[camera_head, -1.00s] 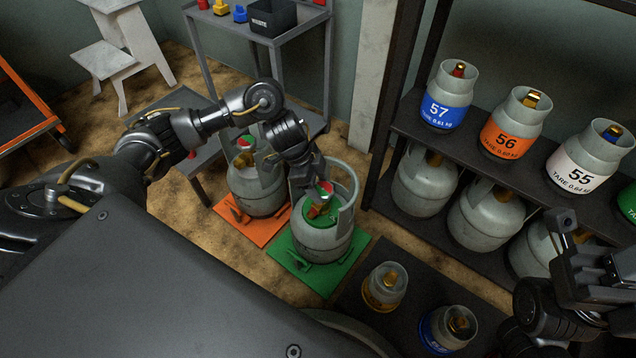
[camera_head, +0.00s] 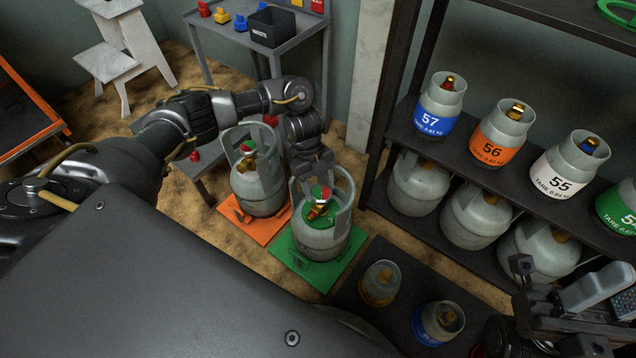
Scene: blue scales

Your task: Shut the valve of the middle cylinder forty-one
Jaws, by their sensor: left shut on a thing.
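A grey gas cylinder (camera_head: 318,240) with a green top stands upright on a green mat (camera_head: 342,268). A brass valve with a red, green and white handwheel (camera_head: 322,193) sits inside its collar. My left gripper (camera_head: 319,188) reaches down into the collar from above and is shut on the handwheel, hiding part of it. Another grey cylinder (camera_head: 257,184) with a similar valve stands to its left on an orange mat (camera_head: 262,230). I cannot read the number forty-one on either. My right gripper (camera_head: 575,305) is at the lower right, away from both cylinders; its jaw opening is unclear.
A dark rack (camera_head: 470,186) on the right holds small cylinders marked 57, 56 and 55, with larger grey ones below. Two small cylinders stand on a dark mat (camera_head: 405,275) in front. A grey workbench (camera_head: 222,47) with a black bin (camera_head: 272,27) stands behind.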

